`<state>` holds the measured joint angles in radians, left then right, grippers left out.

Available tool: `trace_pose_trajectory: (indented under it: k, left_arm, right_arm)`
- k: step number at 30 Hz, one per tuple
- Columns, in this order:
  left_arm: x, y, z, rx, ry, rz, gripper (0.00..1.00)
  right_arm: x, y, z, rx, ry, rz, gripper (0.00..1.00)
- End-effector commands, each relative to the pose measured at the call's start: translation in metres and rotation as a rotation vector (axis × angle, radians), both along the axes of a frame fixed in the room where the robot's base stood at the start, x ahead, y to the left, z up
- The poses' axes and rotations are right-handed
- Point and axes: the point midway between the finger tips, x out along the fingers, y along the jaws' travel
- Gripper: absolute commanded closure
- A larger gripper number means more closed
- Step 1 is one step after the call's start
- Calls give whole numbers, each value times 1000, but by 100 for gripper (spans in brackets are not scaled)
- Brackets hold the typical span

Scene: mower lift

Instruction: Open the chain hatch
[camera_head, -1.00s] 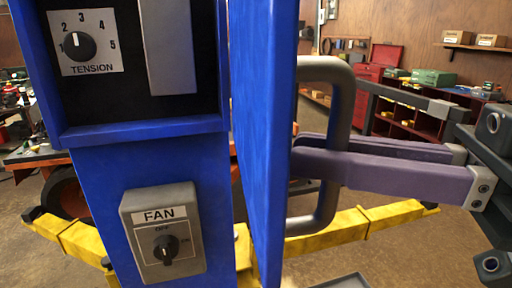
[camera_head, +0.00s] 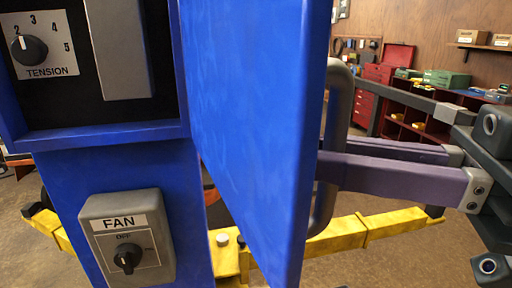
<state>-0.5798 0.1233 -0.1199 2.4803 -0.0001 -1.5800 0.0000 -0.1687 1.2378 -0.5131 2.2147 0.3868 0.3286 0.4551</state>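The chain hatch is a blue door (camera_head: 250,130) standing open from the right side of the blue cabinet (camera_head: 125,180), with its broad face toward me. Its grey bar handle (camera_head: 338,110) is on the far side, partly hidden by the door's free edge. My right gripper (camera_head: 330,163) comes in from the right with two purple fingers, one passing in front of the handle bar and one behind it. It appears shut on the handle; the fingertips are hidden behind the door. My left gripper is not in view.
The cabinet carries a tension dial (camera_head: 30,48), a grey vertical cover (camera_head: 118,45) in the dark recess, and a fan switch box (camera_head: 128,240). Yellow lift arms (camera_head: 375,228) extend low behind the door. A red tool cabinet and shelves (camera_head: 410,110) stand farther back.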

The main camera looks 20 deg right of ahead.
Motion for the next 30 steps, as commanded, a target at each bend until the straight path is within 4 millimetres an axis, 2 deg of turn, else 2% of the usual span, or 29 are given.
trace_pose_trajectory:
  k: [6, 7, 15, 24, 30]
  left_arm:
    - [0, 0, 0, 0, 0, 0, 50]
    - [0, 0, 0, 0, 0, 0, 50]
    - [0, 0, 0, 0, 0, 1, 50]
    - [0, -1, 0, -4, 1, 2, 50]
    - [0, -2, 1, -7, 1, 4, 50]
  right_arm:
    - [2, -1, 0, -2, 0, -5, 100]
    - [2, -1, 0, -2, 0, -5, 82]
    - [1, 0, 0, -1, 0, -2, 53]
    - [0, -1, 0, -2, 1, -1, 53]
    - [-8, -12, -2, -3, 7, -3, 53]
